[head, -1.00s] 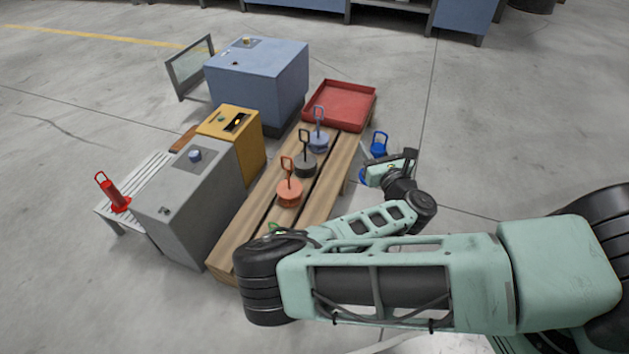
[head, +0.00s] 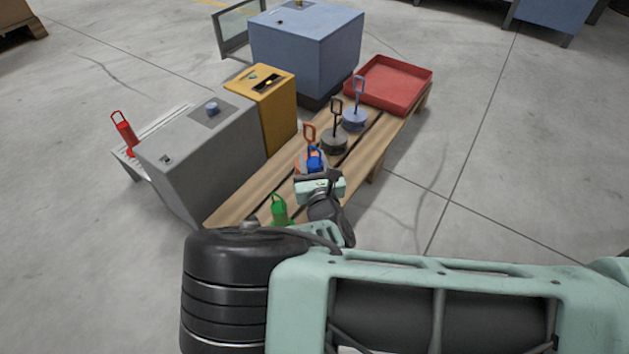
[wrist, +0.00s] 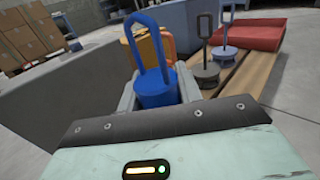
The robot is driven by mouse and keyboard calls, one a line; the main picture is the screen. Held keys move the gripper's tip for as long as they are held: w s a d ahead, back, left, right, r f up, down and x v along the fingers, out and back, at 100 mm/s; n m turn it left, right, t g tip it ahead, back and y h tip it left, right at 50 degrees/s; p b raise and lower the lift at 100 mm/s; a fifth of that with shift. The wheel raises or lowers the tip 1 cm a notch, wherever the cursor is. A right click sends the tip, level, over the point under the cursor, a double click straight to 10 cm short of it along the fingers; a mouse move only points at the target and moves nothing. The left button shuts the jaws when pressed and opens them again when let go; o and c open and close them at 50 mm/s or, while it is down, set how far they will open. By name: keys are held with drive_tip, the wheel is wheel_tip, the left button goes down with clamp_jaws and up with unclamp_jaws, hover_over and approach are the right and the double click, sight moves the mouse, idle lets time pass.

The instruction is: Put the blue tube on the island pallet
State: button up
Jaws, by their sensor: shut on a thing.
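The blue tube (head: 314,161), with a tall loop handle, is held upright in my gripper (head: 317,176). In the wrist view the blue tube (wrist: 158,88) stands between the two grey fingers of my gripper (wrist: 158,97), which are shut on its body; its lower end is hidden. The wooden slatted pallet (head: 378,147) is long and low. My gripper and the tube appear over its near half in the head view, in front of the orange round piece (head: 309,135). I cannot tell the height above the slats.
A green tube (head: 279,211) is at the pallet's near end. A dark grey (head: 334,143) and a pale blue looped piece (head: 354,119) and a red tray (head: 390,82) stand farther along. Grey (head: 190,165), yellow (head: 265,105) and blue (head: 305,55) boxes line the left. A red tube (head: 123,130) stands beyond.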

wheel_tip(320, 180, down, 8)
drive_tip(key=b, duration=0.4)
drive_tip(key=shift+r+b, duration=0.15)
drive_tip(key=shift+b, duration=0.25)
drive_tip(key=shift+r, duration=0.1)
drive_tip(key=o, duration=1.1)
drive_tip(key=shift+f, duration=0.2)
drive_tip(key=shift+o, duration=0.2)
